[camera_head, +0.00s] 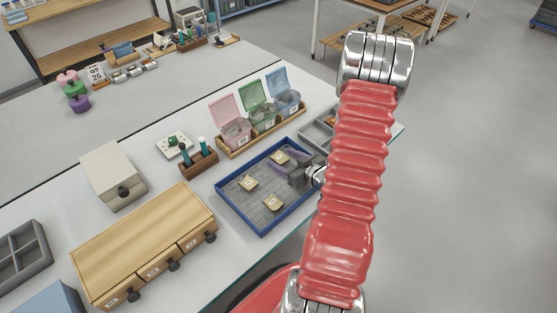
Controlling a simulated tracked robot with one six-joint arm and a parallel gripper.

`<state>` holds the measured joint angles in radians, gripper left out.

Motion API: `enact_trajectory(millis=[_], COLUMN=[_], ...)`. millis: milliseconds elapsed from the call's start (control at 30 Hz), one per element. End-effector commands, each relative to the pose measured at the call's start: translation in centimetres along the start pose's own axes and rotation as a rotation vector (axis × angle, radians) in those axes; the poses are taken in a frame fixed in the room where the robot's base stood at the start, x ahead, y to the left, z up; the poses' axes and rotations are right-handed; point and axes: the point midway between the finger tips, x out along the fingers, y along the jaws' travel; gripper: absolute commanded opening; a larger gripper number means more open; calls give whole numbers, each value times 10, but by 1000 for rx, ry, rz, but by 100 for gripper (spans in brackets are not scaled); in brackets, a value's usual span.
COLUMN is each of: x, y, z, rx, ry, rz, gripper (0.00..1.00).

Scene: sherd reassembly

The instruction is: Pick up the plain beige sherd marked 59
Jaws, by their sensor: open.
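Several small sherds lie in a blue-rimmed tray (228,203) with a grey mesh floor. One beige sherd (247,184) is at the tray's left, another beige sherd (272,203) is nearer its front, and a third beige sherd (279,158) is at the back. Each bears a small mark, too small to read, so I cannot tell which is 59. My gripper (286,168) reaches over the tray's right side, just right of the back sherd. It is open, and nothing shows held in it. My arm and gripper hide the tray's right edge.
Behind the tray stands a wooden rack with pink, green and blue lidded boxes (262,120). Left are a brown holder (198,159) with bottles, a white box (113,175) and a wooden drawer unit (140,235). A grey tray (318,135) lies partly behind my arm.

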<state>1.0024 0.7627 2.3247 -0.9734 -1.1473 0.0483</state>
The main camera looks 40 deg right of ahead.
Motion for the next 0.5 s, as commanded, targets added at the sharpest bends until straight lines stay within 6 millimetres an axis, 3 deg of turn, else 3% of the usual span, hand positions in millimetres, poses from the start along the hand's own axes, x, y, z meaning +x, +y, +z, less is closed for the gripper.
enact_trajectory(millis=[200, 500], x=[24, 25], y=[-1, 0], z=[0, 0], rx=[0, 1], ry=[0, 0], rz=[-1, 1], gripper=[61, 61])
